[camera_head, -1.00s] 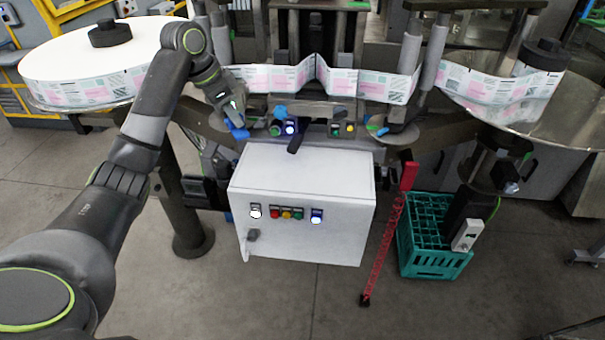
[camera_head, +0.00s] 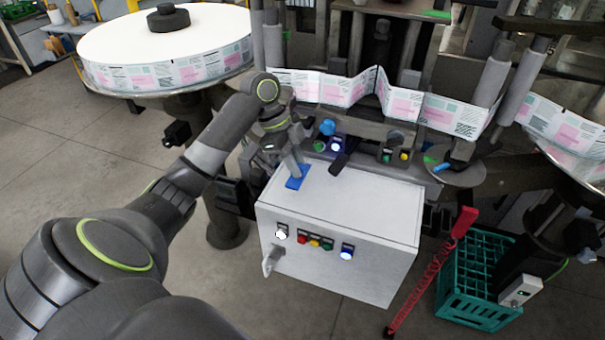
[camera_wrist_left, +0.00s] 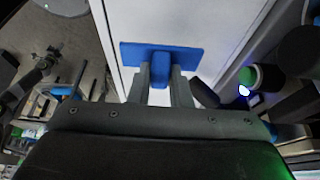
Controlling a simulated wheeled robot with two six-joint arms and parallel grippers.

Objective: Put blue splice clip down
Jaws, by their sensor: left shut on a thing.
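The blue splice clip (camera_head: 297,178) is at the back left of the white control box's top (camera_head: 345,200) in the head view. In the left wrist view the clip (camera_wrist_left: 190,54) shows as a flat blue plate with a raised block between my fingers. My left gripper (camera_head: 299,172) points down and is shut on that block. The clip appears to be at the box's top surface; I cannot tell whether it touches it. My right gripper is not in view.
The box front has several lit buttons (camera_head: 315,242) and a key switch (camera_head: 271,262). Knobs and a dark lever (camera_head: 345,153) stand just behind the box. A teal crate (camera_head: 470,305) and a red coiled cord (camera_head: 418,285) are at right. The box's top right is clear.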

